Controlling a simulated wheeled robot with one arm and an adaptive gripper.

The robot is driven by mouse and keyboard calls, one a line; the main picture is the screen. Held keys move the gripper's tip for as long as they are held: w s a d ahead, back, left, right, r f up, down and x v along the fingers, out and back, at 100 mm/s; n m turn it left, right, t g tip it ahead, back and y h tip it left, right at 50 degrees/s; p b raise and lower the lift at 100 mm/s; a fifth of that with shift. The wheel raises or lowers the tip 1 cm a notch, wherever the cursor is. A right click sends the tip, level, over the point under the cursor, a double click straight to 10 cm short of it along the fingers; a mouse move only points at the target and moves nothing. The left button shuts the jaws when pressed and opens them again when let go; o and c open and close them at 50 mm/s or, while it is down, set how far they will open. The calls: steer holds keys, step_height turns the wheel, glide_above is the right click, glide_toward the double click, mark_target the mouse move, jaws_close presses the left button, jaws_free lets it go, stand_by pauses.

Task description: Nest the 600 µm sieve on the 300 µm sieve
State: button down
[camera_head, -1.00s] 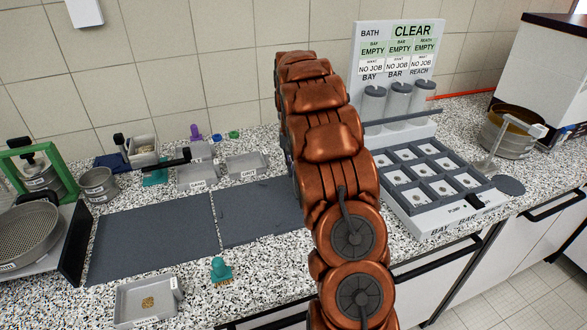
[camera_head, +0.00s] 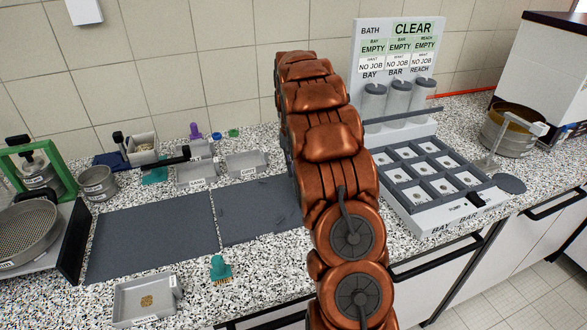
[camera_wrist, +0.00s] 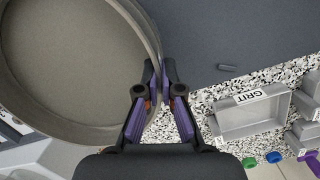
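In the wrist view a large round sieve (camera_wrist: 70,60) with a grey metal wall and a plain grey-beige floor fills the upper left. My gripper (camera_wrist: 161,66) has its purple-padded fingers close together, one on each side of the sieve's right wall, pinching it. No size label on this sieve is visible. I cannot tell whether another sieve is beneath it. In the head view my arm hides the gripper and this sieve. Another round sieve (camera_head: 26,228) with a mesh floor sits at the far left on a pale device; its label is too small to read.
Dark mats (camera_head: 150,240) cover the middle counter. A GRIT tray (camera_wrist: 250,110) and other small trays lie behind them. A front tray (camera_head: 125,305) holds brown grains beside a teal brush (camera_head: 220,268). A compartment rack (camera_head: 430,175) stands right, a round pan (camera_head: 515,140) beyond it.

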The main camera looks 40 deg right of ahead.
steer(key=c, duration=1.2)
jaws_free()
steer(key=shift+c, duration=0.2)
steer(key=shift+r, duration=0.15)
steer(key=shift+r+p, duration=0.65)
steer(key=shift+r, duration=2.7)
steer(key=shift+a, duration=0.1)
